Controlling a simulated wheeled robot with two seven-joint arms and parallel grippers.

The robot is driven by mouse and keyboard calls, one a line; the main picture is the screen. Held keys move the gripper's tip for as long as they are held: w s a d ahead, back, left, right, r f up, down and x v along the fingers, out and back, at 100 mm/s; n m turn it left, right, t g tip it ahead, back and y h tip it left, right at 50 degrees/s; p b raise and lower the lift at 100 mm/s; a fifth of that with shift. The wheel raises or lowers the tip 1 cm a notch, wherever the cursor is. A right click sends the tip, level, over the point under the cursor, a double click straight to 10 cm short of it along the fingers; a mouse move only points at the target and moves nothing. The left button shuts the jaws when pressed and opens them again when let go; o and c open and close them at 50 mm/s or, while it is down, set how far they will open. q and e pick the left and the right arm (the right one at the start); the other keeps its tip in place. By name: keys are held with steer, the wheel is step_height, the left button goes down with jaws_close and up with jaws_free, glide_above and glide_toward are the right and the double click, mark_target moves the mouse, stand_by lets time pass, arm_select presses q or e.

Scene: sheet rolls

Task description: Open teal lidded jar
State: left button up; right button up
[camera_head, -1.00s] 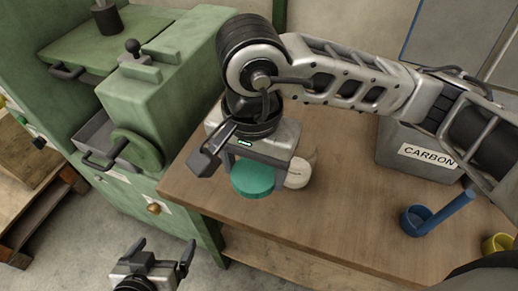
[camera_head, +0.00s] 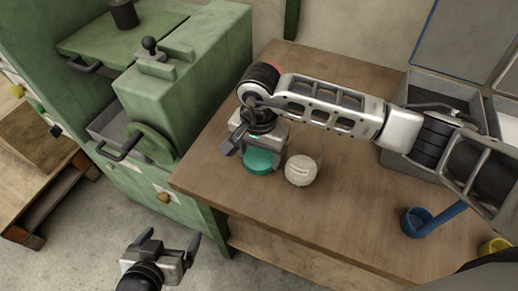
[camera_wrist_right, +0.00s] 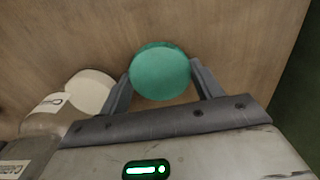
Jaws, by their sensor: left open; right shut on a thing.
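The teal lid (camera_head: 258,162) is low over the wooden table, apart from the jar. Whether it touches the wood I cannot tell. My right gripper (camera_head: 262,153) is shut on it from above; the wrist view shows the lid (camera_wrist_right: 160,72) between both fingers. The clear glass jar (camera_head: 301,170) stands just right of the lid, upright, labelled, with whitish contents low inside and no teal lid on it. In the right wrist view the jar (camera_wrist_right: 45,120) is at the left. My left gripper (camera_head: 163,250) is open and empty, in front of the table.
A green machine (camera_head: 185,85) borders the table (camera_head: 345,215) on the left. A grey box (camera_head: 440,95) stands at the back right, under my right arm. A blue cup (camera_head: 414,221) with a blue rod and a yellow cup (camera_head: 495,246) are at the right. The middle front of the table is clear.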

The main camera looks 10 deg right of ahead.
mark_target(259, 157)
steer(key=shift+f, duration=0.1)
steer(key=o, duration=0.8)
steer(key=shift+r, duration=0.35)
step_height(259, 157, up, 12)
steer(key=b, duration=0.1)
steer(key=shift+f+b, duration=0.2)
steer(key=shift+b, duration=0.2)
